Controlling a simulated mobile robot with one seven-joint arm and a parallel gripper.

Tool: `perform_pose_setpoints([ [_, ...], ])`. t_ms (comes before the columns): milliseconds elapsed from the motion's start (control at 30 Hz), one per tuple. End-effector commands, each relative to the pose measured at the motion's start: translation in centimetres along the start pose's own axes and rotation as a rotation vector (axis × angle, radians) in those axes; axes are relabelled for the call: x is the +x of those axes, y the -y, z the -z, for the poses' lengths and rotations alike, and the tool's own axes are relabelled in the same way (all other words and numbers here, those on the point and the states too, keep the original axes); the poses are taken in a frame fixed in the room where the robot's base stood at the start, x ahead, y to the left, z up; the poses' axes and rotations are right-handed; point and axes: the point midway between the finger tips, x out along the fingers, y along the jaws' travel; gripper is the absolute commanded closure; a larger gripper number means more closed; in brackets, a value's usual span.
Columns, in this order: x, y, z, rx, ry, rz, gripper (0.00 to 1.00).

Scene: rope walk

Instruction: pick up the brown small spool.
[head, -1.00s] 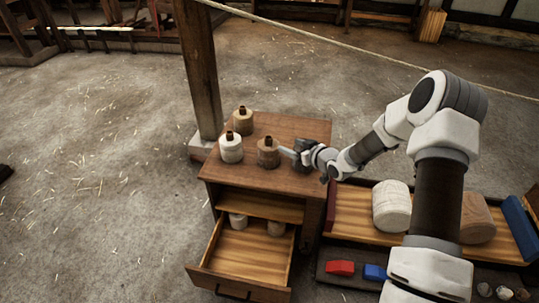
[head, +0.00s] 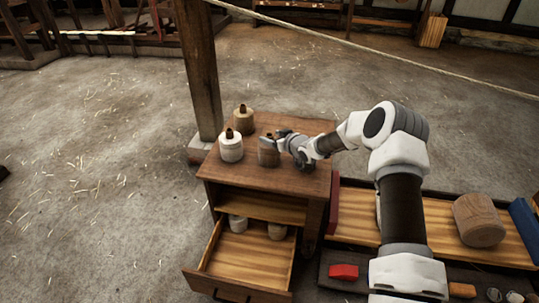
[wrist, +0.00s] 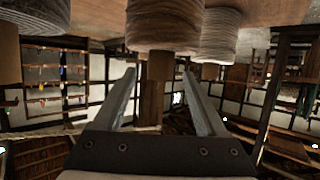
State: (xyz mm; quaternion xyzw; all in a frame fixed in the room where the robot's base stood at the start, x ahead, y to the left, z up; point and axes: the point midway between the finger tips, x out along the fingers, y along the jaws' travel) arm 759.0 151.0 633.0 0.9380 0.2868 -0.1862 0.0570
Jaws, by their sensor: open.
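The brown small spool (head: 268,157) stands upright on the wooden cabinet top, to the right of a white spool (head: 231,148) and in front of a tan spool (head: 243,120). My gripper (head: 270,141) is at its upper part, coming from the right, and partly covers it. In the wrist view, which looks upside down, the open fingers (wrist: 159,70) lie on either side of a spool's peg, with that spool's wound body (wrist: 165,24) above. Whether the fingers touch it I cannot tell. Other spools show at both sides there.
The cabinet (head: 285,180) has an open drawer (head: 240,260) holding two small spools. A wooden post (head: 198,70) stands behind the cabinet. At right, a tray bench bears a large brown spool (head: 478,220) and a red block (head: 343,271). A rope (head: 380,53) crosses behind.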

Motion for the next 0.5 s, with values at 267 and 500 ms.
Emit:
perform_pose_setpoints([
  [267, 0.49, 0.01, 0.0, 0.0, 0.001, 0.0, 0.26],
  [500, 0.47, 0.0, 0.01, 0.0, 0.001, 0.0, 0.6],
])
